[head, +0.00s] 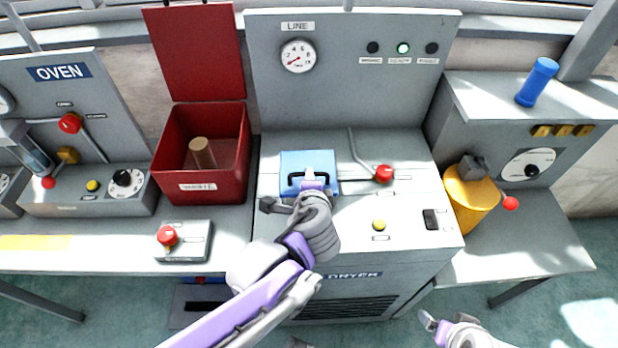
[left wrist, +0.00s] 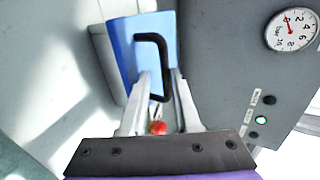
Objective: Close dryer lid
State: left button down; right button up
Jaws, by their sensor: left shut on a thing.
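The dryer (head: 350,276) is a white-grey cabinet in the middle of the head view. Its blue lid (head: 300,160) sits on the top, with a black handle (head: 291,178); the lid's exact tilt is hard to tell. In the left wrist view the blue lid (left wrist: 138,32) and black handle (left wrist: 153,37) lie straight ahead. My left gripper (head: 313,186) is at the handle, its fingers (left wrist: 161,100) on both sides of the handle's near end and shut on it. My right gripper (head: 432,322) is low at the bottom right, away from the dryer; its opening is unclear.
A red-handled lever (head: 384,174) stands right of the lid, with a yellow button (head: 379,225) in front. An open red box (head: 203,188) stands to the left, a yellow container (head: 470,200) to the right. The dryer's front top is mostly clear.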

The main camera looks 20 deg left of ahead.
pick_arm(q)
jog(key=shift+s+f, duration=0.25)
jog(key=shift+f, duration=0.15)
jog(key=c, duration=0.9)
grip_release()
jog(key=p+v, duration=0.2)
jog(key=v, duration=0.9)
jog(key=shift+w+r, duration=0.15)
jog(key=shift+w, duration=0.05)
